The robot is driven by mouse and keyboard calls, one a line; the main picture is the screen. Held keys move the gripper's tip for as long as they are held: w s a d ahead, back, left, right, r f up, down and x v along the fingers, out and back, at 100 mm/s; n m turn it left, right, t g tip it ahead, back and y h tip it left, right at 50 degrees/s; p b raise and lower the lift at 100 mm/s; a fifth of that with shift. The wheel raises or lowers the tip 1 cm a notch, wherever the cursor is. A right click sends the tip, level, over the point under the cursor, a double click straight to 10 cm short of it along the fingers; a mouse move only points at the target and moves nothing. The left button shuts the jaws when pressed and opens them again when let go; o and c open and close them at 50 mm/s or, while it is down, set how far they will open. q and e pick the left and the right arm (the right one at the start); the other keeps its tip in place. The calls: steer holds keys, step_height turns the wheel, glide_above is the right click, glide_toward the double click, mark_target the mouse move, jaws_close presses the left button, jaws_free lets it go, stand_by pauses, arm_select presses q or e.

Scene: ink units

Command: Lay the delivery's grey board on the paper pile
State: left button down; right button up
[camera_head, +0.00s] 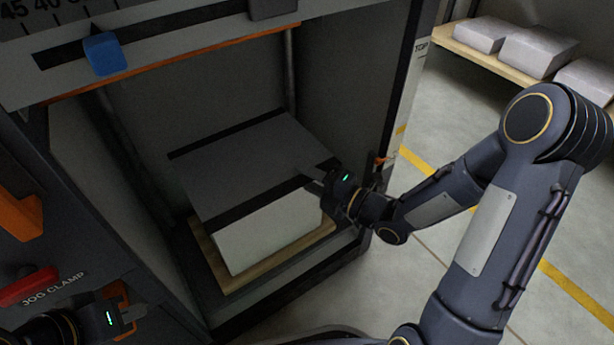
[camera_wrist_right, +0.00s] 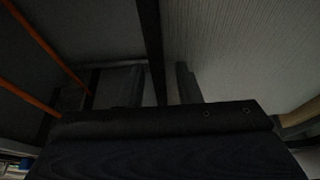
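The grey board (camera_head: 245,158), with black strips along two opposite edges, is level or nearly so over the paper pile (camera_head: 268,235) inside the machine bay. It hides the pile's top; I cannot tell whether any part touches the paper. My right gripper (camera_head: 310,174) is at the board's right-hand edge, its fingers on either side of it. In the right wrist view the board's dark edge (camera_wrist_right: 151,45) runs between the two fingers (camera_wrist_right: 163,85). My left gripper (camera_head: 134,314) is at the lower left, away from the board, partly hidden and cut by the frame.
The pile stands on a wooden pallet (camera_head: 228,281) between the bay's walls. An orange bar (camera_head: 190,62) and a scale with a blue slider (camera_head: 104,54) cross above. Wrapped stacks (camera_head: 538,50) lie at the back right.

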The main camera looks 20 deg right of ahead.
steer(key=shift+r+p, duration=0.3)
steer(key=shift+p, duration=0.05)
steer(key=b+v, duration=0.2)
steer(key=v, duration=1)
steer(key=d+r+m+g+h, duration=0.1)
steer(key=d+m+h, duration=0.45)
steer(key=m, duration=0.35)
steer(key=d+m+g+h, duration=0.1)
steer(key=d+m+h, duration=0.3)
steer(key=m+h, duration=0.4)
steer(key=s+a+m+g+y, duration=0.5)
steer(key=s+a+m, duration=0.4)
steer(key=s, duration=0.5)
steer(key=shift+a+r+m+g, duration=0.4)
steer(key=shift+m, duration=0.7)
